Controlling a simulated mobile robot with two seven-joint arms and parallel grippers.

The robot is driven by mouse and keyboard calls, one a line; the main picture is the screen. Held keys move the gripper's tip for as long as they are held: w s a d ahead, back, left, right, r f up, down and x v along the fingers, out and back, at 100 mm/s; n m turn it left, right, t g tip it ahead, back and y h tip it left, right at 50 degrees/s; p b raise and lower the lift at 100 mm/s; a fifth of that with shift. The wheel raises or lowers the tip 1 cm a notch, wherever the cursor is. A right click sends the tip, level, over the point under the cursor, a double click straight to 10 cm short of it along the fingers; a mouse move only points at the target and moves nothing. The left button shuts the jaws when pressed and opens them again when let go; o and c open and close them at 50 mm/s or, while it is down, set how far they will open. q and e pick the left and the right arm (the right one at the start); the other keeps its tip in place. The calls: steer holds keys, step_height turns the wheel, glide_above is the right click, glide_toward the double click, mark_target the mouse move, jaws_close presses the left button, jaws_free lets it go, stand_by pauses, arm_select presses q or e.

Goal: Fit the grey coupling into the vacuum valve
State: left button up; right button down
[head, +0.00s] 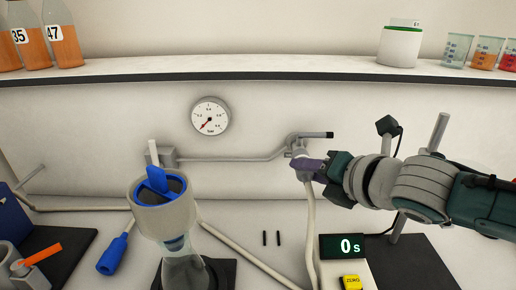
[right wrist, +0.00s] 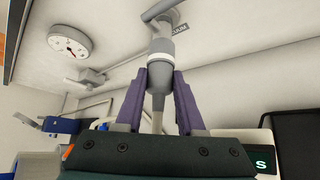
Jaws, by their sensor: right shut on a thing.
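The vacuum valve (head: 297,142) is a grey fitting with a dark-tipped lever at the end of a wall pipe; it also shows at the top of the right wrist view (right wrist: 168,18). The grey coupling (right wrist: 160,62), with a white band, sits on the end of a pale hose (head: 311,225). My right gripper (head: 299,165) has purple fingers shut on the coupling, directly below the valve. In the right wrist view the fingers (right wrist: 160,75) flank its lower part. The coupling points up at the valve's port and its top meets it; I cannot tell how deep it sits. My left gripper is out of view.
A pressure gauge (head: 210,116) is on the wall. A flask with a grey collar and blue insert (head: 163,205) stands at centre left. A shelf (head: 250,75) with bottles and beakers runs above.

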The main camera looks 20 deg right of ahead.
steer(key=shift+c, duration=2.2)
jaws_free()
steer(key=s+a+r+m+g+h+p, duration=0.15)
steer(key=s+m+g, duration=0.35)
steer(key=s+m, duration=1)
steer(key=s+a+r+m+g+h+p, duration=0.15)
steer(key=s+m+g, duration=0.25)
steer(key=s+m, duration=1)
step_height(320, 180, up, 31)
steer(key=s+n+y+p, duration=0.1)
steer(key=s+n+p, duration=0.1)
steer(key=p, duration=2.9)
steer(key=shift+d+r+p, duration=0.2)
steer(key=shift+p, duration=0.2)
